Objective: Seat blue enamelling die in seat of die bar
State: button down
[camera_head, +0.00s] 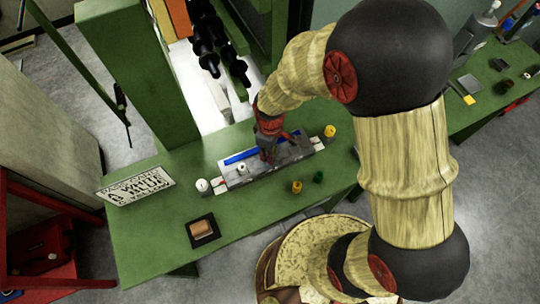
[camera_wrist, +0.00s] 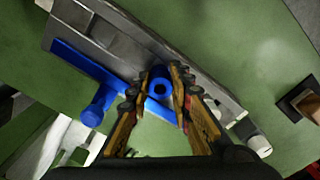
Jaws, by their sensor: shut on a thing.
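The blue die (camera_wrist: 158,73) is a small blue cylinder with a dark hole in its end. In the wrist view it sits between the two worn yellow-brown fingers of my gripper (camera_wrist: 157,84), which is shut on it. The grey die bar (camera_head: 296,152) lies on the green bench, and my gripper (camera_head: 267,153) is over it in the head view. The bar also shows behind the die in the wrist view (camera_wrist: 112,38). The seat is hidden, and I cannot tell whether the die touches the bar. In the head view my gripper hides the die.
A blue bar with a knob (camera_wrist: 97,115) lies along the die bar. White pieces (camera_head: 202,185), yellow pieces (camera_head: 297,187) and a green piece (camera_head: 318,177) stand around it. A black tray (camera_head: 205,241) holds a brown block. A sign (camera_head: 137,187) stands at left.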

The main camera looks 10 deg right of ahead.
jog(key=shift+f, duration=0.85)
jog(key=shift+f, duration=0.1)
jog(key=shift+f, duration=0.15)
jog(key=c, duration=1.6)
grip_release()
jog(key=shift+r, duration=0.2)
